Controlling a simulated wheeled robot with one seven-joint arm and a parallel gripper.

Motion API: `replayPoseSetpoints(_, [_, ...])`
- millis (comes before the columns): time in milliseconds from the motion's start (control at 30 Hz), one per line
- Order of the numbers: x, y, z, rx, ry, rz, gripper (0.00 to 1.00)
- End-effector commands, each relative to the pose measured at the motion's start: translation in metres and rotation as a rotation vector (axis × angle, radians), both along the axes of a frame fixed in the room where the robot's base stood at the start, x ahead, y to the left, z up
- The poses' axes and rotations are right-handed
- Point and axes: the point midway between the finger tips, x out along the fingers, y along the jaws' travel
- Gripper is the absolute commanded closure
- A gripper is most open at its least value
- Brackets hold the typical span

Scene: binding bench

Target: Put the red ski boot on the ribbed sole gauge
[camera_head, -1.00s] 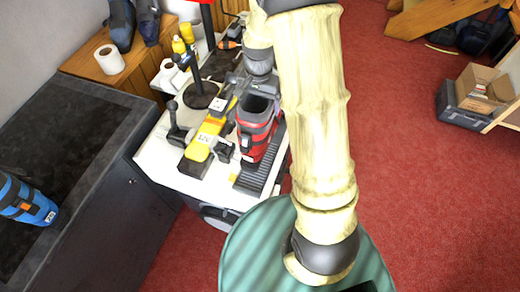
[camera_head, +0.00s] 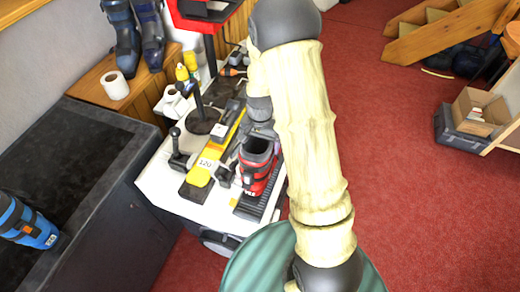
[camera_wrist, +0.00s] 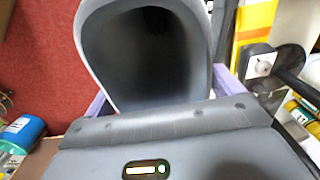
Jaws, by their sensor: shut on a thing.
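The red ski boot (camera_head: 258,167), with a dark grey cuff, stands upright over the ribbed sole gauge (camera_head: 249,208), a black ribbed strip at the right edge of the white bench top. Its sole looks at or just above the strip; I cannot tell whether it touches. My gripper (camera_wrist: 165,100) is shut on the boot's cuff, with pale purple fingers showing at both sides in the wrist view. The dark open mouth of the boot (camera_wrist: 150,50) fills the upper middle there. In the head view my arm hides most of the gripper.
A yellow gauge (camera_head: 205,165) marked 120 lies left of the boot. A black lever device (camera_head: 178,150) and a post on a round base (camera_head: 200,118) stand beyond. A blue boot (camera_head: 28,225) lies on the dark counter at left. Red floor is open to the right.

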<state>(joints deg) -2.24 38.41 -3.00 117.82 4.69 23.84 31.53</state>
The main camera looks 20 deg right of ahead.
Motion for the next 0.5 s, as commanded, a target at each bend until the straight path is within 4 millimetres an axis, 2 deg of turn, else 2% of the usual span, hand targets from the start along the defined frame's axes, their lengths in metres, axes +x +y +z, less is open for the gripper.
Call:
replayPoseSetpoints(133, [0.0, 0.0, -0.005, -0.001, -0.001, 0.0, 0.45])
replayPoseSetpoints(500, [0.0, 0.0, -0.039, 0.0, -0.001, 0.0, 0.45])
